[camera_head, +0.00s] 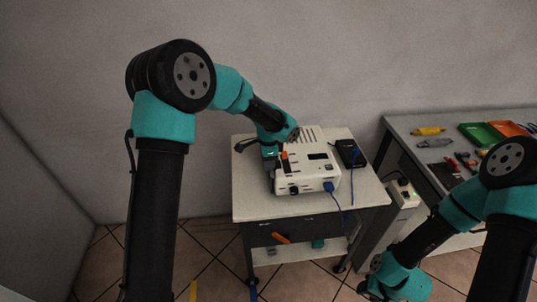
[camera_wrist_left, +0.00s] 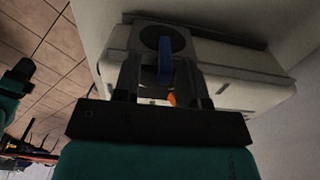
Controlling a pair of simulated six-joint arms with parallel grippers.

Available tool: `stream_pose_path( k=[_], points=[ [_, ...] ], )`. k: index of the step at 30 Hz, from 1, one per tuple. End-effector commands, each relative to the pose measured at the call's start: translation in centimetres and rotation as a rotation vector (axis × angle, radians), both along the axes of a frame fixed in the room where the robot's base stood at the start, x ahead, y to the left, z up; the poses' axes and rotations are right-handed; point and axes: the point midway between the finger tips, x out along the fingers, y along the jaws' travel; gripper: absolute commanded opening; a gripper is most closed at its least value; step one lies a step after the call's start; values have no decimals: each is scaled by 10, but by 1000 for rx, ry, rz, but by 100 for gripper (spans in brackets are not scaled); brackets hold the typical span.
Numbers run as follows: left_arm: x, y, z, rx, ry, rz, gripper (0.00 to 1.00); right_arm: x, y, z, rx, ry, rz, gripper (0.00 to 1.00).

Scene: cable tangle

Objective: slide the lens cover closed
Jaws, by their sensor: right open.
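A white boxy device (camera_head: 310,170) with a grille on top sits on a small white-topped cart; it also shows in the left wrist view (camera_wrist_left: 235,88). In that view a dark round opening (camera_wrist_left: 176,38) on its face looks like the lens, with a blue strip (camera_wrist_left: 165,62) in front of it. I cannot tell which part is the lens cover. A small orange part (camera_wrist_left: 172,99) shows between my left fingers. My left gripper (camera_wrist_left: 163,72) is close to the device, its fingers apart on either side of the blue strip. My right gripper (camera_head: 368,290) is low at the bottom, away from the cart.
The cart top (camera_head: 255,207) has bare room at its front. A grey workbench (camera_head: 400,128) with trays and tools stands at the right.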

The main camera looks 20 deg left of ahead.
Motion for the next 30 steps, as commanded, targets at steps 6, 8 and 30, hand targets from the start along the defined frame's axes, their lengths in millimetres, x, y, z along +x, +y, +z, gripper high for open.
stream_pose_path(
  k=[6,8,30],
  points=[
    [1,0,15,1,-4,0,38,0,0,0,0,0,0,43],
    [1,0,24,0,-4,0,38,0,0,0,0,0,0,43],
    [0,-1,158,-1,-1,0,38,0,0,0,0,0,0,43]
  ],
)
